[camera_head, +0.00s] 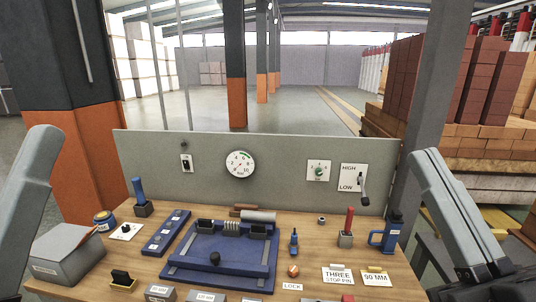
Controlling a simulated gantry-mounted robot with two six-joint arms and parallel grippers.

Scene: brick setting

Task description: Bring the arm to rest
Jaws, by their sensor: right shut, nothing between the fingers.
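My right arm (455,215) comes in at the right and reaches down beyond the bench's right edge. The dark end of it, my right gripper (503,287), shows partly at the bottom right corner; it is shut and empty, and its fingertips are hard to make out. It is apart from the things on the bench. My left arm (28,200) slants down along the left edge. My left gripper is outside the picture.
A wooden bench (205,288) carries a blue fixture (220,255), a grey box (68,252), a blue-handled tool (139,195), a red-handled tool (348,225), a blue mug-like item (388,232) and label cards (338,276). A grey panel (280,170) with a gauge stands behind.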

